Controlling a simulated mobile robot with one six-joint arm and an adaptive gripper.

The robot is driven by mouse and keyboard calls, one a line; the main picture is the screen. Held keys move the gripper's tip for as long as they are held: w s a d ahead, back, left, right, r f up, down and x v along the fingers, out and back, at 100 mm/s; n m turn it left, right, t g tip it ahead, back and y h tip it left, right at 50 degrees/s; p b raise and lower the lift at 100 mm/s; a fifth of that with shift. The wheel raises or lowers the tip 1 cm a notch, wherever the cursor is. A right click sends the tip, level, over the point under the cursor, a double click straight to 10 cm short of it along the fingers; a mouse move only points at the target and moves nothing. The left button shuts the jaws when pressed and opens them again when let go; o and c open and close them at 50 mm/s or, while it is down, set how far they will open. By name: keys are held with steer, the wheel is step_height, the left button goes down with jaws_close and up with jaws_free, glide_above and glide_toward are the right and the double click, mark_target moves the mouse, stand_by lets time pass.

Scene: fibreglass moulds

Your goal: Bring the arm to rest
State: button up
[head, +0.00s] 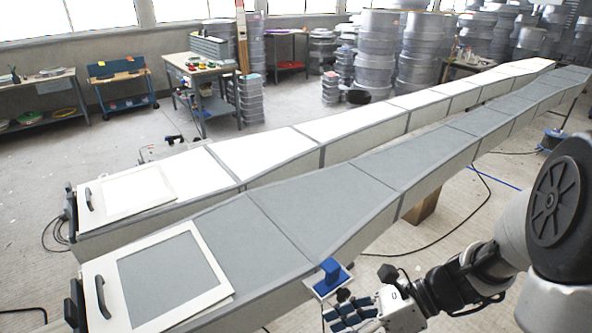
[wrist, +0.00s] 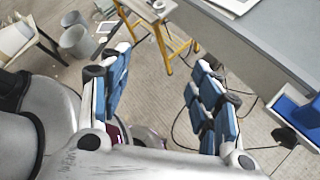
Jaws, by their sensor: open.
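My gripper (head: 350,314) is at the bottom of the head view, beside the near long edge of the grey mould (head: 315,205). In the wrist view my gripper (wrist: 160,65) has its two blue-padded fingers spread wide apart. My arm comes in from the lower right of the head view and is bent low. A blue block on a small pale plate (head: 319,288) sits at the mould's edge, just above the fingers in the picture. A blue thing (wrist: 297,112) shows at the right of the wrist view.
A second, white-topped mould (head: 265,150) runs alongside behind the grey one. A framed panel (head: 165,280) with a handle lies on the grey mould's near end. Cables (head: 455,215) lie on the floor. A yellow-legged stand (wrist: 155,30) and buckets (wrist: 78,40) show in the wrist view.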

steer(key=s+d+r+n+t+h, duration=0.2)
steer(key=s+d+r+n+h, duration=0.1)
steer(key=n, duration=0.8)
steer(key=s+d+r+n+t+h, duration=0.3)
steer(key=s+r+n+h, duration=0.2)
steer(key=n, duration=0.6)
steer(key=shift+s+r+n+t+h+b, duration=0.15)
steer(key=shift+r+n+t+h+b, duration=0.2)
steer(key=shift+r+h, duration=1.1)
steer(key=shift+d+f+h, duration=0.1)
steer(key=shift+f+h, duration=0.25)
